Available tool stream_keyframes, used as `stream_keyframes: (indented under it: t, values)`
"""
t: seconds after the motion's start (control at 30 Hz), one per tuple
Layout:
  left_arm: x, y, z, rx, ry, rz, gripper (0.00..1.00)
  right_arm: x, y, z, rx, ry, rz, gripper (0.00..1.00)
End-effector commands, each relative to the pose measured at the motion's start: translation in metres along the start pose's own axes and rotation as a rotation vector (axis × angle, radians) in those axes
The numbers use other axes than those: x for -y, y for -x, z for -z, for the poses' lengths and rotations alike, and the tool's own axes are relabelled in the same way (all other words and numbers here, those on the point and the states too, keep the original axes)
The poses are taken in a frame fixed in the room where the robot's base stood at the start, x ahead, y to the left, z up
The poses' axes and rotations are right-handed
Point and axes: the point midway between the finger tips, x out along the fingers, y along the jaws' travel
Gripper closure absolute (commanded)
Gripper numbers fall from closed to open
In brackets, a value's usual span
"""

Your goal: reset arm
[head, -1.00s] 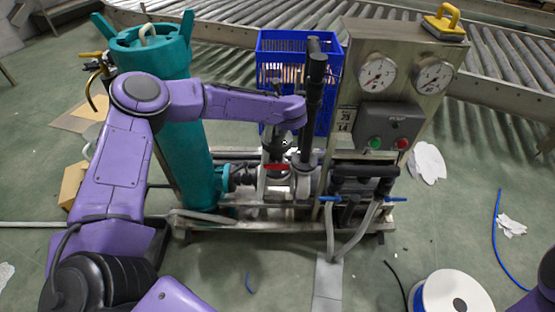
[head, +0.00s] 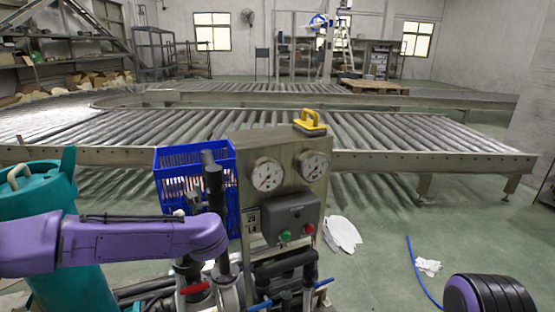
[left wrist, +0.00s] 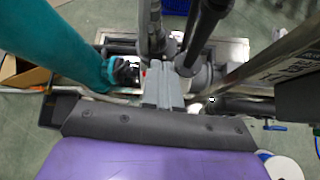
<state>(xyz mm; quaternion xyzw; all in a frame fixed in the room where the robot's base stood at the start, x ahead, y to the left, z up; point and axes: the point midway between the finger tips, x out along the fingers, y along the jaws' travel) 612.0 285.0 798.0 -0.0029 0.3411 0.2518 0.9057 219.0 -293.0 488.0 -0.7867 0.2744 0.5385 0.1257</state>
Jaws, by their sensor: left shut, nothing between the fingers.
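My left arm (head: 130,240) is purple. It reaches in from the left in the head view, and its wrist end is beside the upright black pipe (head: 213,185) of the pump skid. In the left wrist view my left gripper (left wrist: 162,78) is shut and empty, pointing down among the pipes. In the head view it is mostly hidden below the wrist, near a red valve handle (head: 195,288). My right gripper is out of view. Only a black and purple part of my right arm (head: 490,295) shows at the lower right.
A teal tank (head: 45,195) stands left of the pipes, and it also shows in the left wrist view (left wrist: 50,40). A blue crate (head: 230,160) and roller conveyor (head: 400,140) are behind.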

Motion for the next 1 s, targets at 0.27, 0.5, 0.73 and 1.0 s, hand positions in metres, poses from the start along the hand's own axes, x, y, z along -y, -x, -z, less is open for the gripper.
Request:
stream_keyframes:
  t: [0.27, 0.5, 0.73, 1.0]
  values:
    - [0.023, 0.008, 0.208, 0.144, -1.741, 0.212, 1.0, -0.003, 0.031, 0.013, 0.0, 0.0, 0.0, 0.57]
    - [-0.085, 0.066, 0.371, 0.114, -2.662, 0.586, 1.0, -0.006, 0.064, 0.026, 0.0, 0.0, 0.0, 0.57]
    - [-0.16, 0.102, 0.409, -0.006, -2.903, 0.755, 1.0, -0.007, 0.083, 0.034, 0.0, 0.0, 0.0, 0.57]
    - [-0.159, 0.102, 0.416, -0.007, -2.898, 0.769, 1.0, -0.007, 0.08, 0.033, 0.0, 0.0, 0.0, 0.57]
